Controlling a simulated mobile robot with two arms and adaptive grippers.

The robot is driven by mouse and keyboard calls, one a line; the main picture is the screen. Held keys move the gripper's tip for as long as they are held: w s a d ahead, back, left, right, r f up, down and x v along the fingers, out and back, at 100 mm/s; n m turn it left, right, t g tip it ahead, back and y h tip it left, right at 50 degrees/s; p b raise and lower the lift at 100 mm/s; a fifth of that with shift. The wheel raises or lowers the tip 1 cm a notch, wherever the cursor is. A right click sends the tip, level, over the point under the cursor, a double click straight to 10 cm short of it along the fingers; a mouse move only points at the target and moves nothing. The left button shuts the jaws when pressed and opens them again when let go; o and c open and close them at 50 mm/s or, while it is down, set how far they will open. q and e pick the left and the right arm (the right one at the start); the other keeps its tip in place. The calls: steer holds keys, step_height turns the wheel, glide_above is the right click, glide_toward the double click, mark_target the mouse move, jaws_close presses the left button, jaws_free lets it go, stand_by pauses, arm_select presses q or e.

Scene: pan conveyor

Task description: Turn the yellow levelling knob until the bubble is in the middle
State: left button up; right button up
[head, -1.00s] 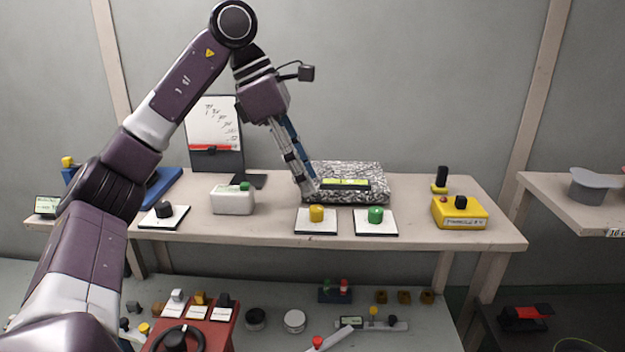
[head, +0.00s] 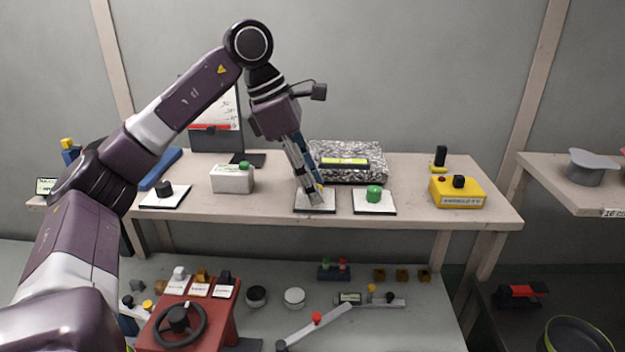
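The yellow levelling knob (head: 319,188) stands on a white square plate (head: 303,206) on the bench. My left gripper (head: 315,197) comes down over it, and its fingers hide most of the knob. I cannot tell whether they are closed on it. Behind it, the level with a yellow-green vial (head: 344,163) lies on a speckled grey block (head: 368,149). The bubble is too small to make out. A green knob (head: 374,193) on a similar white plate stands just to the right. My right gripper is not in view.
A white box with a green button (head: 232,180) and a black knob on a plate (head: 164,188) are to the left on the bench (head: 270,208). A yellow control box (head: 458,192) is at the right. Several knobs and levers stand on the lower surface.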

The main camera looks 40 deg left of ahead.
arm_select(q)
jaws_close()
steer(key=shift+n, duration=0.3)
steer(key=shift+f+n, duration=0.1)
steer(key=shift+n, duration=0.2)
steer(key=shift+n+t+y+b, duration=0.35)
steer(key=shift+n+t+y, duration=0.15)
steer(key=shift+n, duration=0.6)
jaws_free()
